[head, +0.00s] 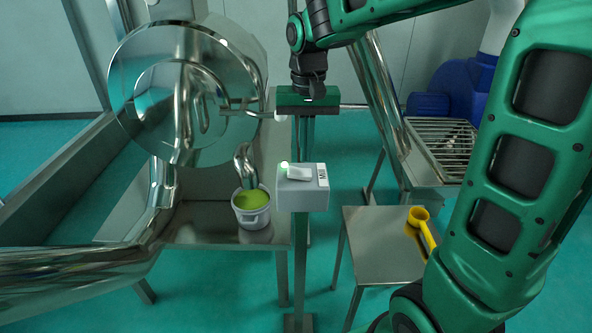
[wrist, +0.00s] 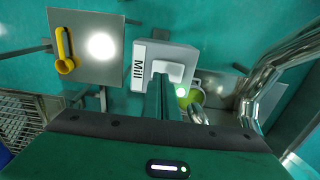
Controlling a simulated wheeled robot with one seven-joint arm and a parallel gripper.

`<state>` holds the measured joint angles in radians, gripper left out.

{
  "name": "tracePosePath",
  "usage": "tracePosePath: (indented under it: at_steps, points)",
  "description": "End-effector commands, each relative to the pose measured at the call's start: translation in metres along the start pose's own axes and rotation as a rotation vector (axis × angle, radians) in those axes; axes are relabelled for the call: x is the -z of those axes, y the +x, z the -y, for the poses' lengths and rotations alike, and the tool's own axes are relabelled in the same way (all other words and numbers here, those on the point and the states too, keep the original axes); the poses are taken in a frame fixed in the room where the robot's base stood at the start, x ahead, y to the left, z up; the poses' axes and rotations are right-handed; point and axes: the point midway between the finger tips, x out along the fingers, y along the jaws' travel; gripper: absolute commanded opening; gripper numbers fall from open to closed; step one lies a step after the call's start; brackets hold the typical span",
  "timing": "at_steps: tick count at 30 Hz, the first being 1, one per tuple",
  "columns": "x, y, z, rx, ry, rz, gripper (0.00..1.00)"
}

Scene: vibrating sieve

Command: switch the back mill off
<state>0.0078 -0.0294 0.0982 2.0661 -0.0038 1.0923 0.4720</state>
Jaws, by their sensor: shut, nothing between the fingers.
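A grey switch box (head: 303,190) marked "Mill" stands on a post, with a pale rocker switch (head: 298,173) and a lit green lamp (head: 284,164) on top. The wrist view also shows the box (wrist: 138,75), its switch (wrist: 175,71) and the lamp (wrist: 182,92). My gripper (head: 282,117) is above the box, apart from it in the head view, with its fingers pointing down. In the wrist view the shut fingers (wrist: 163,100) overlap the near edge of the box and partly cover it. The gripper holds nothing.
A large steel sieve machine (head: 150,90) stands at the left. Below it a white bucket (head: 253,217) holds green material. A small steel table (head: 375,245) with a yellow scoop (head: 420,222) stands to the right, near a grated hopper (head: 440,140).

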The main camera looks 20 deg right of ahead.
Motion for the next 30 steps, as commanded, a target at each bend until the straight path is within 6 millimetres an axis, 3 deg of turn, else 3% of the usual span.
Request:
tracePosePath:
  at_steps: [15, 30]
  points:
    - [0.0, -0.035, 0.0, 0.0, 0.0, -0.001, 0.0]
    - [0.0, -0.041, 0.0, 0.0, 0.0, 0.0, 0.0]
